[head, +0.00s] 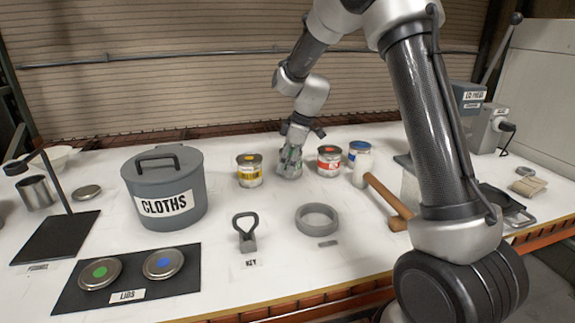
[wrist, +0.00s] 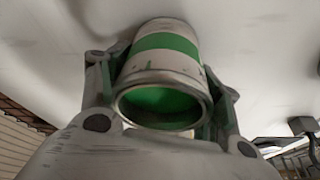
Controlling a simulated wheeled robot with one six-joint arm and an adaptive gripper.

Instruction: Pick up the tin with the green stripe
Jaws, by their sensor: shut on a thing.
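The tin with the green stripe (wrist: 165,58) is white with a green band and shows green at its near end in the wrist view. My gripper (wrist: 163,95) has a finger on each side of it and is shut on it. In the head view my gripper (head: 290,168) is at the back middle of the table, between a yellow-striped tin (head: 250,172) and a red-striped tin (head: 329,162). The green tin is mostly hidden there by the fingers. I cannot tell whether it touches the table.
A lids mat (head: 190,284) is at front left.

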